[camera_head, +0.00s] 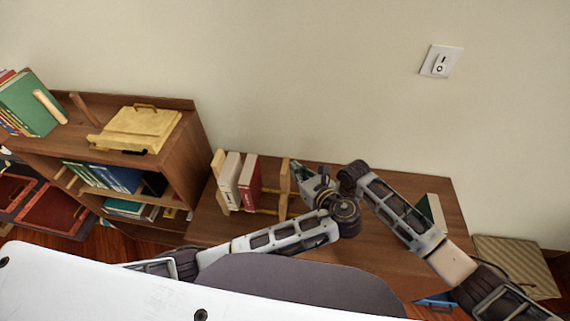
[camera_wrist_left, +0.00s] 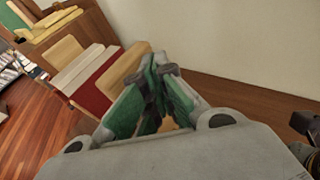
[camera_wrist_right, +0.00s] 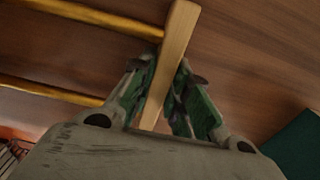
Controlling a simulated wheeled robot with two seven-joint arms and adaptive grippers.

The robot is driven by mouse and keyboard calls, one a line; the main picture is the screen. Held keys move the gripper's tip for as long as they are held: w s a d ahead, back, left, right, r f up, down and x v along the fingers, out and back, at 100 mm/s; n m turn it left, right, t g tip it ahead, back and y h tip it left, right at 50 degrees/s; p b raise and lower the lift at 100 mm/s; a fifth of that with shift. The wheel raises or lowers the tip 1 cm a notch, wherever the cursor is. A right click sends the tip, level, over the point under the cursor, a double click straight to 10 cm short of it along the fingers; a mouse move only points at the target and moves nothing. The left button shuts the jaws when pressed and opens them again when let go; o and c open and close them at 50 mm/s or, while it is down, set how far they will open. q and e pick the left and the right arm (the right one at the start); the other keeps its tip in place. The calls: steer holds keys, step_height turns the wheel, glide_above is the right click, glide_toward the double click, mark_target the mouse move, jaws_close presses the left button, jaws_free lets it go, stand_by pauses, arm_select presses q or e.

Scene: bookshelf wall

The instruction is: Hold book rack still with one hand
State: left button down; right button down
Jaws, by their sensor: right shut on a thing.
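The wooden book rack (camera_head: 284,187) stands on the low brown shelf top, with a white book (camera_head: 229,180) and a red book (camera_head: 250,182) upright in it. In the right wrist view my right gripper (camera_wrist_right: 160,72) is shut on the rack's right end post (camera_wrist_right: 178,40), with two yellow rods running left from it. In the head view my right gripper is hidden.
A taller bookcase (camera_head: 188,165) with several books stands at the left. A yellow wooden object (camera_head: 138,130) lies on top of it. A green book (camera_head: 435,212) is on the low shelf (camera_head: 225,230) at the right. A wall switch (camera_head: 441,61) is above.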

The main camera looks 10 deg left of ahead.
arm_select(q)
steer(key=shift+a, duration=0.4)
stand_by(0.4)
steer(key=shift+a, duration=5.9)
steer(key=shift+d, duration=0.1)
steer(key=shift+d, duration=2.45)
